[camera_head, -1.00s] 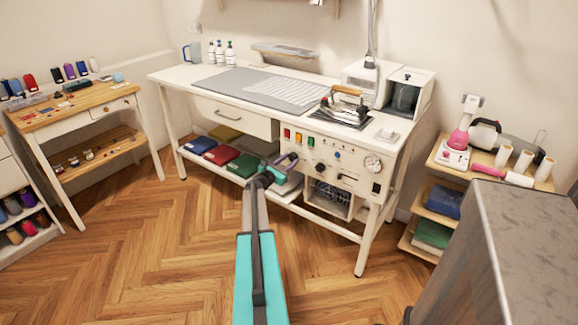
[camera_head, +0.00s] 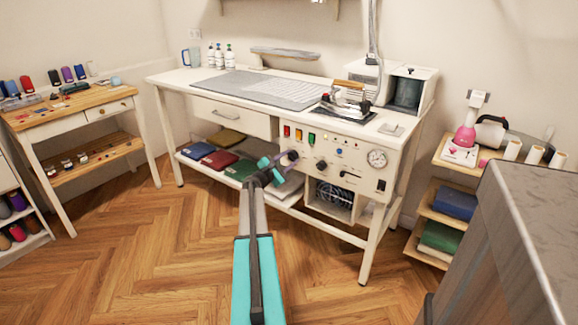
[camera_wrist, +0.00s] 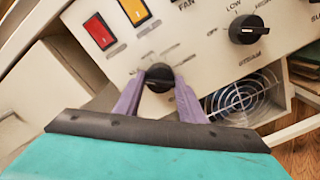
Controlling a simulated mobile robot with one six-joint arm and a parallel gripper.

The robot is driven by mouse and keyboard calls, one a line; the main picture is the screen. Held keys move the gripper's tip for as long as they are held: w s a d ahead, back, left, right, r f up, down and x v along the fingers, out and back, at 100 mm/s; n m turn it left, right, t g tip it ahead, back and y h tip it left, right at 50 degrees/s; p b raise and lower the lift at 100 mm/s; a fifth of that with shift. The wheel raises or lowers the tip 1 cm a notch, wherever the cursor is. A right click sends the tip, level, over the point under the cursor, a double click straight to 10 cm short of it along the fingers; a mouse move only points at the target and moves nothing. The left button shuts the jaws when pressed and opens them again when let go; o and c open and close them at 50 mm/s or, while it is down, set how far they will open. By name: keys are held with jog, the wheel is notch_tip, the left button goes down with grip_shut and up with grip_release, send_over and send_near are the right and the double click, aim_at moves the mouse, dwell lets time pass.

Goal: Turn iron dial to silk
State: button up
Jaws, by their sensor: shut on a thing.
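The front panel (camera_head: 345,160) of the white ironing table carries a black dial (camera_wrist: 159,77) between the purple fingers of my gripper (camera_wrist: 160,88). The fingers are shut on this dial, one on each side. Small labels ring it, but I cannot read them, so I cannot tell its setting or whether silk is marked. In the head view my gripper (camera_head: 288,160) is at the panel's left part and hides most of the dial. The iron (camera_head: 346,98) sits on a dark pad on the tabletop above.
A second black knob (camera_wrist: 246,29), labelled steam, is right of the held dial. Red (camera_wrist: 100,31) and yellow (camera_wrist: 135,10) switches are above it. A gauge (camera_head: 377,158) is farther right. Folded cloths (camera_head: 221,160) lie on the shelf below. The floor in front is clear.

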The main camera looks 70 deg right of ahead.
jog(key=shift+a+f+m+b, duration=0.1)
jog(key=shift+m+b, duration=0.4)
jog(key=shift+b, duration=0.05)
jog(key=o, duration=1)
jog(key=shift+o, duration=0.2)
jog(key=shift+a, duration=0.1)
jog(key=v, duration=1.3)
jog(key=shift+a+p, duration=0.25)
jog(key=shift+p, duration=0.1)
jog(key=shift+w, duration=0.1)
